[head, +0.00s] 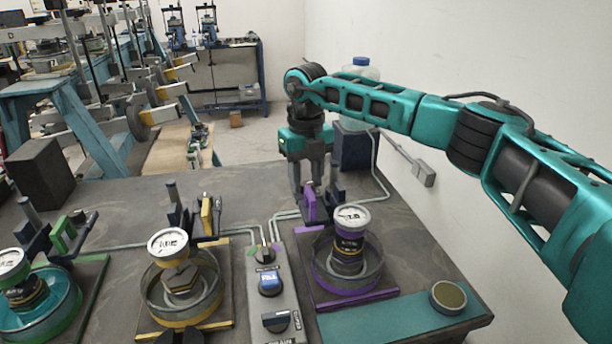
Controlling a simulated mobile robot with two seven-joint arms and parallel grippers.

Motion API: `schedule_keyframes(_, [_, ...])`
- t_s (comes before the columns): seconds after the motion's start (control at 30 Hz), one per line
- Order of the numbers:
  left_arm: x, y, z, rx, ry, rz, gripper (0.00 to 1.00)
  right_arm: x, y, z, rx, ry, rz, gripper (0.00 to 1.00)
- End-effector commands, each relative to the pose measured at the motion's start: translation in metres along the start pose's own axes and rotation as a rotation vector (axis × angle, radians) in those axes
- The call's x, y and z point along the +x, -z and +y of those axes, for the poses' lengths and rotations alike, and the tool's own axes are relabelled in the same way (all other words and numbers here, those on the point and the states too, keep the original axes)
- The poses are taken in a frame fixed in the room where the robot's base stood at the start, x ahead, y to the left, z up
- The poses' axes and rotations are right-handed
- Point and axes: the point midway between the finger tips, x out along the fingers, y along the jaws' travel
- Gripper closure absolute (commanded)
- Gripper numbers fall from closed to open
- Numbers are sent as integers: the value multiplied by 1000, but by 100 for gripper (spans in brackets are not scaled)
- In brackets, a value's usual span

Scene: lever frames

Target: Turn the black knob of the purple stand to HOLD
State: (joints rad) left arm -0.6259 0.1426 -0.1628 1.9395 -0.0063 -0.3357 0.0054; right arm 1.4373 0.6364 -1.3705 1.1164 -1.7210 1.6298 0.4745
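The purple stand (366,294) is right of centre, a purple-edged base with a round glass-like dish and a white-faced gauge (351,218) standing in it. Behind the dish is its upright with a purple block (309,205). My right gripper (308,196) points down at this block, its two fingers apart with the block at their tips. I cannot tell whether they grip it. A grey control box (287,308) stands left of the purple stand, with a black knob (276,321) at its front. The lettering is too small to read.
A yellow stand (205,325) and a green stand (92,302) with similar gauges are to the left. A small round tin (448,297) sits on a teal mat (375,326) at front right. A blue-capped bottle (361,68) is behind my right arm. Pipes cross the table.

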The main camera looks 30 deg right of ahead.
Motion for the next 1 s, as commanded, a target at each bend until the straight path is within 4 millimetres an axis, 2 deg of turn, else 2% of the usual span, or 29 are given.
schedule_keyframes(0.17, [0, -2, 0, 0, 0, -2, 57, -12, 0, 0, 0, -1, -2, 59])
schedule_keyframes(0.27, [0, -3, 0, 0, 0, -2, 57, -29, 0, 0, 0, -1, -4, 59])
schedule_keyframes(0.5, [2, -4, 0, 0, 1, -2, 57, -83, -1, 1, -1, -2, -5, 59])
schedule_keyframes(0.7, [1, -4, 0, 0, 1, -2, 57, -116, -1, 0, 0, 0, -3, 59])
schedule_keyframes(0.83, [1, -3, 0, 0, 0, -2, 57, -126, 0, 0, 0, 0, -1, 59])
schedule_keyframes(1.0, [1, -3, 0, 1, 0, -1, 57, -130, 0, 0, 0, 0, -1, 59])
